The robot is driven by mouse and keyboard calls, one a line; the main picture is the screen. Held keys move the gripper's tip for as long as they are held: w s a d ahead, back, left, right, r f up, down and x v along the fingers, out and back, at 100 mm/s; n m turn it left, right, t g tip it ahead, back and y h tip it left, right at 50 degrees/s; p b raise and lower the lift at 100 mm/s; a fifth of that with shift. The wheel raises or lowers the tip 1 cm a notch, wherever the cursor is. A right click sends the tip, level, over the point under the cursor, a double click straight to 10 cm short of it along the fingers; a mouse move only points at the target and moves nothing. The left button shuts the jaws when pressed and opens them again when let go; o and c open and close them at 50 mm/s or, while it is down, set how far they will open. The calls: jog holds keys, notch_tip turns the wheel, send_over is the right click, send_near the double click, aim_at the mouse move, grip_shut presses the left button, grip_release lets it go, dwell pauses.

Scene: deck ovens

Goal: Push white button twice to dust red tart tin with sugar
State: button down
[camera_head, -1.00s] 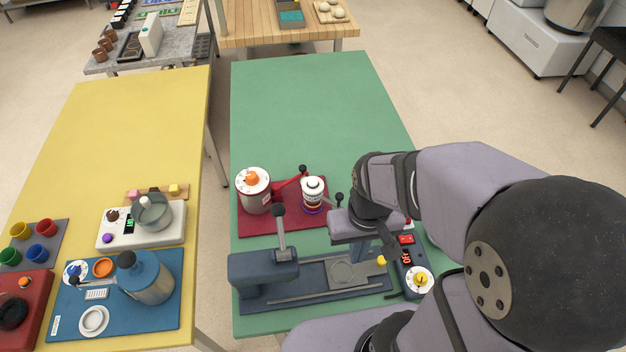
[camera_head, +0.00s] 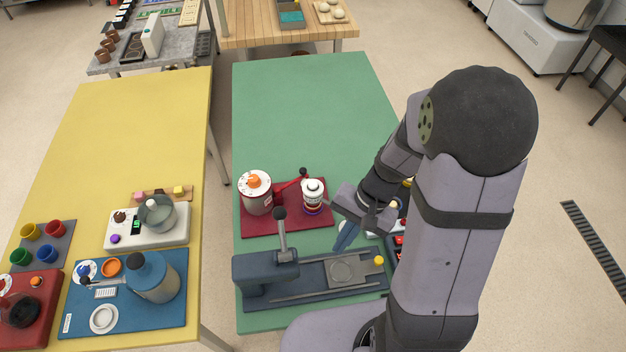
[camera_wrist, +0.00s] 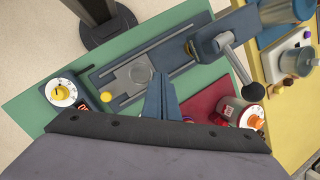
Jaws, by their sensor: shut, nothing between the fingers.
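My gripper (camera_head: 343,243) is shut and empty, its blue-grey fingers pointing down near the back edge of a dark blue-grey press (camera_head: 264,268). In the wrist view the fingertips (camera_wrist: 160,80) show beside the press's round plate (camera_wrist: 137,74). A red mat (camera_head: 262,226) lies left of the gripper. It holds a red and white canister with an orange knob (camera_head: 256,194) and a white canister with a black top (camera_head: 313,197). I cannot pick out a white button or a red tart tin for certain; my arm hides part of the table's right side.
A dial with a yellow knob (camera_wrist: 61,92) stands beside the press; a small yellow knob (camera_head: 379,261) sits at the press's right end. A yellow table (camera_head: 125,125) at left carries a blue mat (camera_head: 72,307). The green table's far part (camera_head: 300,110) is clear.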

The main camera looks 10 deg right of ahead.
jog(key=w+a+r+m+t+y, duration=0.1)
jog(key=w+a+m+t, duration=0.15)
jog(key=w, duration=0.35)
jog(key=w+a+r+m+t+y, duration=0.1)
jog(key=w+m+t, duration=0.1)
jog(key=w+m, duration=0.3)
notch_tip(320, 180, up, 5)
jog(key=m+t, duration=0.4)
send_over(317, 187)
jog(key=shift+f+g, duration=0.1)
jog(key=shift+g, duration=0.15)
notch_tip(317, 187, down, 7)
jog(key=b, duration=0.5)
jog(key=shift+f+b, duration=0.15)
jog(key=shift+b, duration=0.25)
jog(key=shift+f+b, duration=0.65)
jog(key=shift+b, duration=0.1)
jog(key=shift+f+b, duration=0.9)
jog(key=shift+b, duration=0.3)
dwell(0.9)
jog(key=shift+r, duration=0.2)
jog(key=shift+r+p, duration=0.65)
jog(key=shift+r, duration=0.05)
